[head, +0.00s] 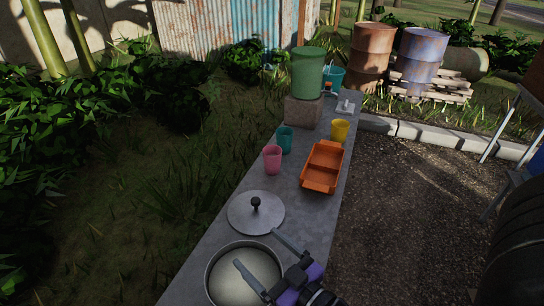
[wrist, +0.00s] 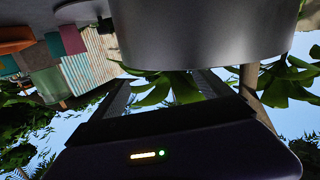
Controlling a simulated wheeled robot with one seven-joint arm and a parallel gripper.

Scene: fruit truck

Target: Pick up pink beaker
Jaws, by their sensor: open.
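The pink beaker (head: 272,160) stands upright on the grey counter, left of the orange tray and beyond the pot lid. In the wrist view, which is turned over, the pink beaker (wrist: 72,39) shows at the upper left, well away from the fingers. My gripper (head: 256,247) is open and empty in the near part of the head view, over the pot area and short of the lid. Its two fingers (wrist: 163,82) are apart in the wrist view, with nothing between them.
A teal beaker (head: 285,140) stands just behind. The orange tray (head: 323,158), yellow beaker (head: 340,131) and green bucket (head: 308,75) are farther right and back.

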